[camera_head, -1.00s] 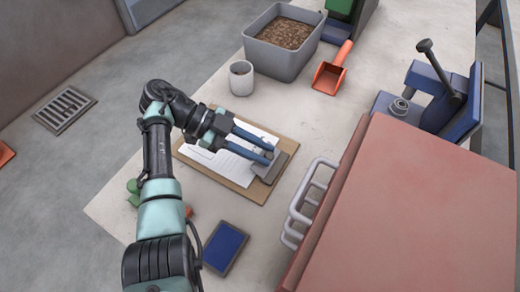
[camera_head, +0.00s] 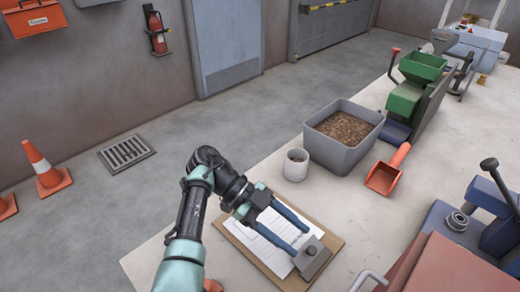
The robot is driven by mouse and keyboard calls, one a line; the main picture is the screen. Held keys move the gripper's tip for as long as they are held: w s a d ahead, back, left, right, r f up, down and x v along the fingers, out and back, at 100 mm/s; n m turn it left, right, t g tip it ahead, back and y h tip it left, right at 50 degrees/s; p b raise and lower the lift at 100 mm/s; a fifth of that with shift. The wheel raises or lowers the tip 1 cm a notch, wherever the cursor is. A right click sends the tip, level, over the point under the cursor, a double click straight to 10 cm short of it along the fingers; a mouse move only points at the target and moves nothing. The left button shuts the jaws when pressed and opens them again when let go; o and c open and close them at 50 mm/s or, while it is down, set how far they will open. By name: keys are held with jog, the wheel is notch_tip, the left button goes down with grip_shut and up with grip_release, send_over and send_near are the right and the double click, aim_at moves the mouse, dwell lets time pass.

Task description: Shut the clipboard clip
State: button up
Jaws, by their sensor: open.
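The clipboard (camera_head: 325,229) is a brown board lying flat on the pale worktop, with white paper (camera_head: 265,253) on it. Its grey metal clip (camera_head: 311,257) sits at the board's right end, towards the front. My gripper (camera_head: 302,242) reaches over the paper from the left, its two blue fingers spread apart with nothing visible between them. The fingertips are at the near side of the clip; I cannot tell whether they touch it. How far the clip stands open is too small to tell.
A white mug (camera_head: 296,165) stands behind the clipboard. A grey bin of pellets (camera_head: 343,138) and an orange scoop (camera_head: 386,172) are further back. A blue press-like device (camera_head: 462,222) and a reddish box (camera_head: 445,268) stand at the right. Worktop between scoop and clipboard is clear.

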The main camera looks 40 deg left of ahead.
jog(key=v, duration=1)
jog(key=shift+d, duration=0.1)
